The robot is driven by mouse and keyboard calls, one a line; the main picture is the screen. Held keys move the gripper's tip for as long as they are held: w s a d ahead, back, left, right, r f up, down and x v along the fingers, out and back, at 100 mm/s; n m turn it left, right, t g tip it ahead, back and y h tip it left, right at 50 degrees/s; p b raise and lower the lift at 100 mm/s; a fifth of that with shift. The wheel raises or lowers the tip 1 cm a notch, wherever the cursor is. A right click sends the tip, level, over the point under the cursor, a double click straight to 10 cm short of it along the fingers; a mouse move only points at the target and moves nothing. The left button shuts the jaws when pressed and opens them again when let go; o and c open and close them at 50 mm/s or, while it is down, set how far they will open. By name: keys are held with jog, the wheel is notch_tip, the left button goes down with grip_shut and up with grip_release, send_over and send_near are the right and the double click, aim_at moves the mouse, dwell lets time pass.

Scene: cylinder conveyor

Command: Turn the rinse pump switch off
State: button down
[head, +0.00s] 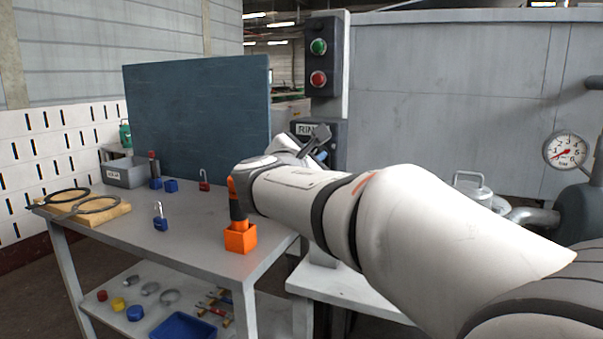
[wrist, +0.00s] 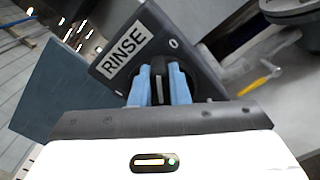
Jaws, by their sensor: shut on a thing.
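The rinse pump switch box (wrist: 150,45) is dark and carries a white RINSE label. In the wrist view it appears tilted, with a 0 mark to the upper right of its black knob (wrist: 159,70). My gripper (wrist: 160,88) has its two blue fingers shut on the knob, one on each side. The knob's lower part is hidden between the fingers. In the head view the switch box (head: 301,127) shows only in part behind my gripper (head: 321,155), with the label cut off.
A post above the switch carries a green button (head: 319,46) and a red button (head: 318,79). The grey workbench (head: 190,220) at left holds padlocks and an orange block (head: 240,238). A pressure gauge (head: 566,151) and pipes stand at right.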

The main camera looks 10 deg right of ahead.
jog(key=m+b, duration=0.3)
jog(key=b, duration=0.1)
jog(key=f+m+b, duration=0.1)
jog(key=m+b, duration=0.2)
jog(key=b, duration=0.1)
jog(key=f+m+b, duration=0.1)
jog(key=m+b, duration=0.3)
jog(key=b, duration=0.1)
jog(key=shift+s+d, duration=0.3)
jog(key=shift+d, duration=0.05)
jog(key=shift+m, duration=0.3)
jog(key=c, duration=1.4)
grip_release()
jog(key=shift+f, duration=0.1)
jog(key=p+v, duration=0.1)
jog(key=v, duration=0.6)
jog(key=shift+s+a, duration=0.25)
